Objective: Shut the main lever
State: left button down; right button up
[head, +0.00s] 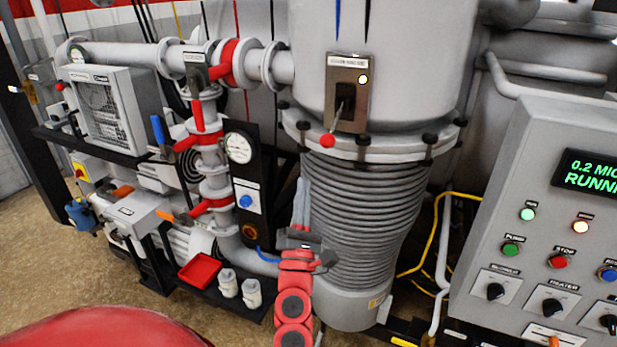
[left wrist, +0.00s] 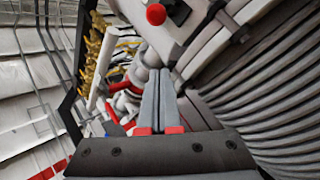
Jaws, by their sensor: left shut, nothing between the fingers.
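A lever with a red ball knob (head: 328,140) comes out of a metal switch plate (head: 361,103) on the large grey vessel. It points down and out toward me, and a lit lamp shows on the plate. The plate's label is too small to read. The red knob also shows at the top of the left wrist view (left wrist: 156,14). My left gripper (head: 301,186) is below and left of the knob, in front of the ribbed bellows, apart from the lever. Its two grey fingers (left wrist: 158,72) are together and empty. My right gripper is not seen.
The ribbed bellows (head: 365,200) lies beside my left gripper, under a bolted flange (head: 390,151). Pipes with red valves and a gauge (head: 238,148) stand to the left. A control panel (head: 530,215) is at the right. A red tray (head: 200,272) sits low at the left.

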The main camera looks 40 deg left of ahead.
aim_at(333, 127)
pick_arm(q)
jog(key=w+r+p, duration=0.5)
jog(key=r+p, duration=0.1)
jog(key=shift+a+r+p, duration=0.2)
jog(key=shift+r+p, duration=0.1)
jog(key=shift+r, duration=0.1)
jog(key=shift+w, duration=0.1)
jog(key=shift+a, duration=0.15)
